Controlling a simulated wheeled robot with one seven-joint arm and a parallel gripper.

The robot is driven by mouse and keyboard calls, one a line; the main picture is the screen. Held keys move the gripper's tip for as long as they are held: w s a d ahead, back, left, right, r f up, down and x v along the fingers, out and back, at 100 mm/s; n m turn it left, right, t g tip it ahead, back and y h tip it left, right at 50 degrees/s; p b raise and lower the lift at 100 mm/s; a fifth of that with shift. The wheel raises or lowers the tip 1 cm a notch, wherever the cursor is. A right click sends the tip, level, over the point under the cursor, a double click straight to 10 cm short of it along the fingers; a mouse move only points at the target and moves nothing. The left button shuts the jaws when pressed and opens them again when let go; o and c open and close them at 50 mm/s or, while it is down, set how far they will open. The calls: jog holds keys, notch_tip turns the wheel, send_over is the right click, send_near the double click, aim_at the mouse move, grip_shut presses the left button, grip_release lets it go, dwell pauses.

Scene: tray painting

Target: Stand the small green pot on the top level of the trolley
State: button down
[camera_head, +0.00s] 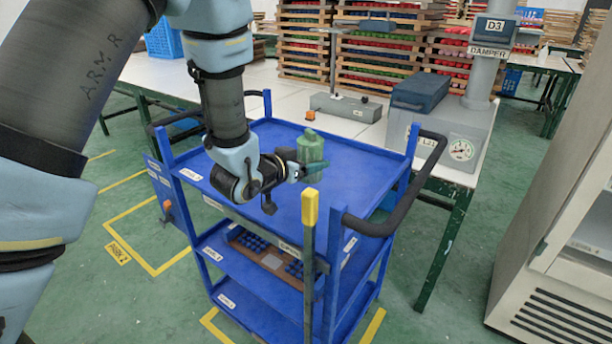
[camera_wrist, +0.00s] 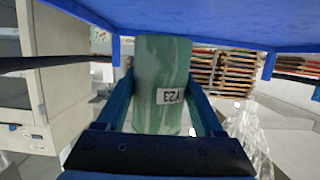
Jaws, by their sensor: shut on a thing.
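The small green pot (camera_head: 311,147) is upright over the blue top level of the trolley (camera_head: 262,135), towards its right half. My gripper (camera_head: 308,170) is shut on the pot's sides. In the wrist view the pot (camera_wrist: 161,85) sits between the two fingers (camera_wrist: 162,100), with a label reading V23 upside down. The blue trolley surface (camera_wrist: 220,20) fills the top of that view, which is inverted. The pot's base is close to the surface, but I cannot tell whether it touches.
The trolley's black handle (camera_head: 405,200) and a yellow-capped post (camera_head: 310,207) stand at the near right. A lower shelf holds a brown tray (camera_head: 265,262) with dark blue pieces. A white table with a blue box (camera_head: 420,92) is behind. The top level around the pot looks clear.

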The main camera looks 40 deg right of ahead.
aim_at(303, 182)
jog(key=shift+f+p, duration=0.5)
jog(key=shift+f, duration=2.25)
grip_release()
jog(key=shift+f, duration=0.15)
